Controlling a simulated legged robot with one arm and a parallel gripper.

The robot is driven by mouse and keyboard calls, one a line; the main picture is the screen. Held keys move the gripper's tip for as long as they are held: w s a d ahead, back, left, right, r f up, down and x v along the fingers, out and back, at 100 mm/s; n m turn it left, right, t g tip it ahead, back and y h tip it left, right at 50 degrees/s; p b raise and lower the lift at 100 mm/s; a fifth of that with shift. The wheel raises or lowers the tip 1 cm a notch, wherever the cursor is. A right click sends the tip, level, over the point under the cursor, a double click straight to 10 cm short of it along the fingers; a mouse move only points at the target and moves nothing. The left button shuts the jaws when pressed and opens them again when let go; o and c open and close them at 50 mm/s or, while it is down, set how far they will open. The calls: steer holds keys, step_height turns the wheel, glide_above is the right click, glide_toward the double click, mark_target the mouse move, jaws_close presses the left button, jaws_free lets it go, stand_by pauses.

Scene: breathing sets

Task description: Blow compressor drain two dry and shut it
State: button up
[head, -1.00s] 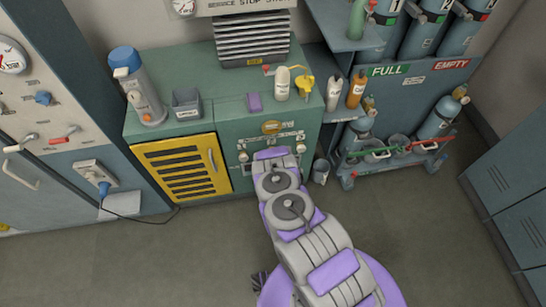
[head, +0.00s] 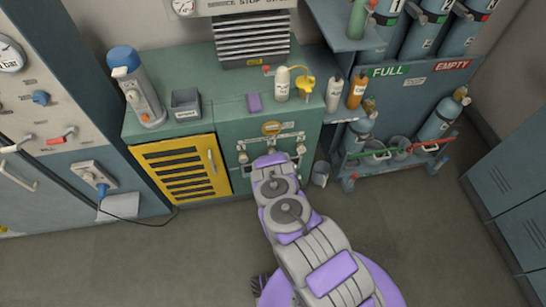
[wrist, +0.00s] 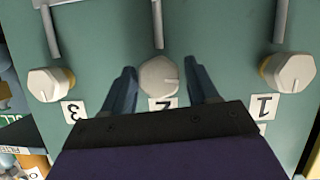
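The compressor cabinet (head: 290,125) is green with a row of three drain valves on its front. In the wrist view the labels are upside down. The pale round knob of drain two (wrist: 158,76) is in the middle, under a grey pipe. Knob three (wrist: 48,84) is at left and knob one (wrist: 288,72) at right. My gripper (wrist: 160,88) is open, its dark fingers on either side of knob two with small gaps showing. I cannot tell how deep they reach. In the head view my gripper (head: 270,159) is at the middle valve and partly hides it.
A yellow louvred door (head: 180,168) is left of the valves. A cylinder rack (head: 390,155) is further right. The left floor is clear.

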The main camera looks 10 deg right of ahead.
steer(key=c, duration=0.7)
steer(key=shift+c, duration=0.2)
steer(key=shift+d+f+m+t+y+b, duration=0.1)
steer(key=shift+m+t+y+b, duration=0.15)
steer(key=shift+m+y+b, duration=1.05)
steer(key=shift+d+f+m+t+y+b, duration=0.1)
steer(key=shift+m+t+y+b, duration=0.2)
steer(key=shift+m+y, duration=1.85)
steer(key=shift+m+h, duration=0.75)
steer(key=shift+m, duration=0.1)
steer(key=shift+s, duration=0.1)
steer(key=o, duration=1.1)
steer(key=shift+c, duration=0.2)
